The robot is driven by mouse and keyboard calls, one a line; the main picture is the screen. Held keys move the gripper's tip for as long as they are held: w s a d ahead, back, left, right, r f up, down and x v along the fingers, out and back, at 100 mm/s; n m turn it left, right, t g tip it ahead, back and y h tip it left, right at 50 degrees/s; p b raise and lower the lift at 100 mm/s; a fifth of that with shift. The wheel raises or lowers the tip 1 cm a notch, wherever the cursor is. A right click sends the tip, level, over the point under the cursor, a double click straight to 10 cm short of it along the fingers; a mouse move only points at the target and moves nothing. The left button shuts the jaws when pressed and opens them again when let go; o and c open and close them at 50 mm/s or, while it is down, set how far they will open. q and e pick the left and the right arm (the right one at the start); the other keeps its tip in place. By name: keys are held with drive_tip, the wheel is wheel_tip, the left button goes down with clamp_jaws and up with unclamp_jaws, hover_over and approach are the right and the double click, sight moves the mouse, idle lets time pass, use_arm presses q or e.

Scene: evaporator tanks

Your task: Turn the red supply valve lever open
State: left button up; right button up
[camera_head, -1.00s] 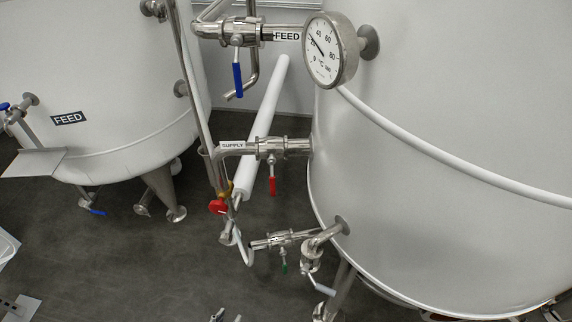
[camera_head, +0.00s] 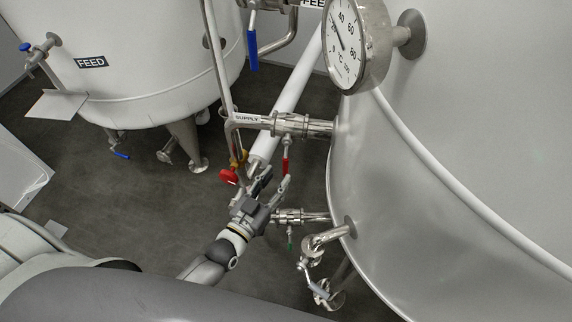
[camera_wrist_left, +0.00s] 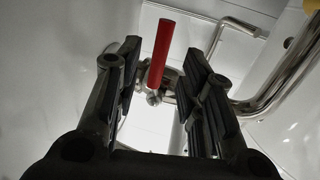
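The red supply valve lever (camera_head: 285,165) hangs down from the steel valve on the pipe labelled SUPPLY (camera_head: 247,118). In the left wrist view the red lever (camera_wrist_left: 161,52) shows between the two fingers, apart from both. My left gripper (camera_head: 272,180) is open, just below and to the left of the lever in the head view. Its fingertips also show in the left wrist view (camera_wrist_left: 163,60), with the valve body (camera_wrist_left: 155,85) beyond them. My right gripper is not in view.
A red round knob (camera_head: 229,176) sits left of my gripper. The dial gauge (camera_head: 347,45) and blue lever (camera_head: 252,48) are above. The large tank (camera_head: 450,180) fills the right side.

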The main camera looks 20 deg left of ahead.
sight(284, 170)
use_arm(q)
drive_tip(key=shift+x, duration=2.8)
drive_tip(key=shift+s, duration=0.1)
clamp_jaws()
